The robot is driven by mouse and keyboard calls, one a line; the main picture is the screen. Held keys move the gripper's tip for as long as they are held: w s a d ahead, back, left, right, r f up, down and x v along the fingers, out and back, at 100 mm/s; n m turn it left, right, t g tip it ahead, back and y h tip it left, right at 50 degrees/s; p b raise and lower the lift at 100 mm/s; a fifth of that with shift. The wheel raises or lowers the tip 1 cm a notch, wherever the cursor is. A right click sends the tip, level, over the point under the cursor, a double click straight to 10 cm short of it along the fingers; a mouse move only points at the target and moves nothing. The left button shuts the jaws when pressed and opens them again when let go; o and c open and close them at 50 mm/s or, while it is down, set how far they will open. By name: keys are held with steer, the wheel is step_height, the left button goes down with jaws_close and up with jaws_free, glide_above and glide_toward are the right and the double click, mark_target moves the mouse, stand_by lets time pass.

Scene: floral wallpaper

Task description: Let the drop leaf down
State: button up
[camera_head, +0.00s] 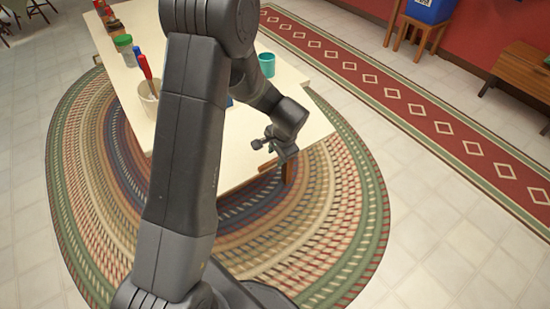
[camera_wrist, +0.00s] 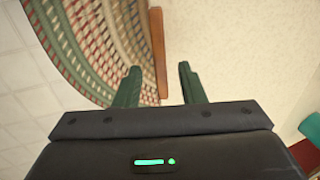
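A cream table (camera_head: 115,75) stands on the oval rug. Its near end, seemingly the drop leaf (camera_head: 313,118), lies level with the rest of the top; my arm hides much of it, and I cannot make out a hinge line. A brown wooden piece (camera_head: 289,171), a leg or support, shows below the leaf's near edge. My gripper (camera_head: 270,148) is at that edge, close to the wooden piece. In the wrist view my gripper (camera_wrist: 158,70) is open, with the brown wooden strip (camera_wrist: 158,45) seen between its fingers. I cannot tell whether they touch it.
A cup with red-handled tool (camera_head: 148,98), a green-lidded jar (camera_head: 124,45) and a teal cup (camera_head: 267,64) stand on the table. A stool with a blue box (camera_head: 430,10) and a wooden bench (camera_head: 525,70) are at the right. The tiled floor (camera_head: 440,235) at the near right is clear.

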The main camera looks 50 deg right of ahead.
mark_target(275, 160)
steer(key=shift+x, duration=1.65)
jaws_close()
